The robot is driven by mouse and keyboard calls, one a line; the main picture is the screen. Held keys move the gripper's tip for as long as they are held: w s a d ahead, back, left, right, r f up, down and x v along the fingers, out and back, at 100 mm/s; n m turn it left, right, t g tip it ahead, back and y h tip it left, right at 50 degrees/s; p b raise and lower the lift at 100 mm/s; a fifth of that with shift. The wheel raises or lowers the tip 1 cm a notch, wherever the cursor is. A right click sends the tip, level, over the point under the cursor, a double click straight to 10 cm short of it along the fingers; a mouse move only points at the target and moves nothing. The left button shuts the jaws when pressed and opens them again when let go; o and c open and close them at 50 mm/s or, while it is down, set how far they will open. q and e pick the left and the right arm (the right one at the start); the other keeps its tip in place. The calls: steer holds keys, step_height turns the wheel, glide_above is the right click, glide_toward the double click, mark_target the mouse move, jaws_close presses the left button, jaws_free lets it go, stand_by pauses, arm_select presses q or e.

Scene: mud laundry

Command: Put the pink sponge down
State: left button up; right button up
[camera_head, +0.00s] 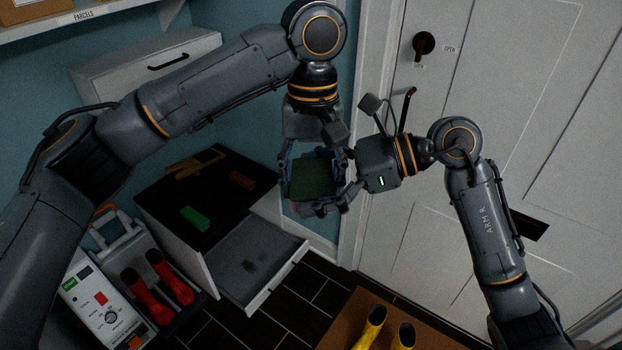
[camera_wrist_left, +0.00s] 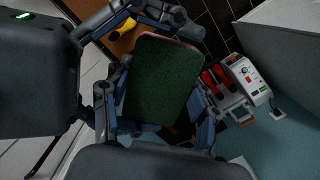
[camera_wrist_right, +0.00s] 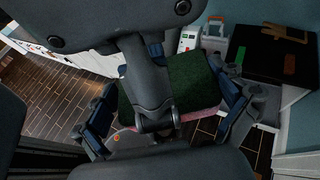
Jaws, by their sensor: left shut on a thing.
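The pink sponge (camera_wrist_right: 200,113) has a dark green pad on one broad face; the pad fills most of its outline in the head view (camera_head: 312,178) and left wrist view (camera_wrist_left: 160,85). Only a thin pink edge shows. My left gripper (camera_head: 315,180) is shut on the sponge and holds it in the air near the door. In the left wrist view its fingers (camera_wrist_left: 160,115) lie along two sides. My right gripper (camera_head: 345,178) is right beside it, with fingers (camera_wrist_right: 165,118) spread wide around the sponge; they do not appear clamped on it.
A black-topped cabinet (camera_head: 160,200) bears a green block (camera_head: 197,219), a reddish block (camera_head: 242,180) and a wooden item (camera_head: 195,164). Its drawer (camera_head: 275,280) stands open. Red boots (camera_head: 170,280) stand at left, yellow boots (camera_head: 371,326) on a brown mat. The white door (camera_head: 480,130) is close at right.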

steer(key=shift+s+a, duration=0.1)
steer(key=c, duration=0.5)
arm_select(q)
steer(key=o, duration=1.6)
arm_select(e)
steer(key=shift+c, duration=0.6)
